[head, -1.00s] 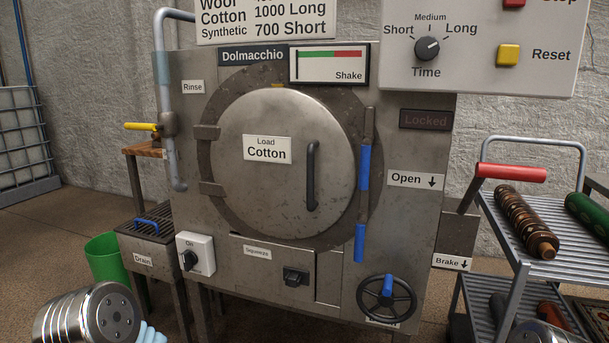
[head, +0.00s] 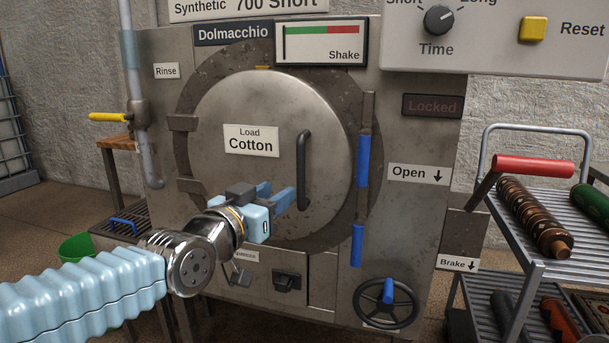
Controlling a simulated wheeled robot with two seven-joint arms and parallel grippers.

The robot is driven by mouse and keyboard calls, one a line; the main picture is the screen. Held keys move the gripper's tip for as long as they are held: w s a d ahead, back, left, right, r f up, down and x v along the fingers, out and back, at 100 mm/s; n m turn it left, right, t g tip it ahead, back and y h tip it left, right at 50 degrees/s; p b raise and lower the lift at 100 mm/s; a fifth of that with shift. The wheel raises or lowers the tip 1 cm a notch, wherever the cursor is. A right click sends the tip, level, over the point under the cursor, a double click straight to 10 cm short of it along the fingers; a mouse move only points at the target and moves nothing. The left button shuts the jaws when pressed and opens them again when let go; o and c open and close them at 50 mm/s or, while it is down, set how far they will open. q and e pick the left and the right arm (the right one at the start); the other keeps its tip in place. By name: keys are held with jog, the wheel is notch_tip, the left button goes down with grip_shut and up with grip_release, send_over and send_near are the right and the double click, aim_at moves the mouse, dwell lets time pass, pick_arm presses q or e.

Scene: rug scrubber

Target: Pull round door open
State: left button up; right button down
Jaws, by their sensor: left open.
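The round door (head: 240,110) is a grey metal disc labelled "Load Cotton" in the front of the machine. It looks shut, flush in its dark ring. Its dark vertical bar handle (head: 304,171) is on the door's right side. My left gripper (head: 284,194) is in front of the lower part of the door, left of the handle's lower end. Its blue fingers are open and point right, with nothing seen between them. I cannot tell the gap in depth between the fingers and the handle. My right gripper is not in the head view.
A vertical lever with blue grips (head: 363,160) stands just right of the door. A blue-knobbed handwheel (head: 386,302) is below it. A yellow-handled valve pipe (head: 108,117) is at the left.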

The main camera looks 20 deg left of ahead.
aim_at(299, 178)
pick_arm(q)
jog(key=p+x, duration=0.2)
jog(key=x, duration=0.8)
jog(key=shift+w, duration=0.15)
grip_shut()
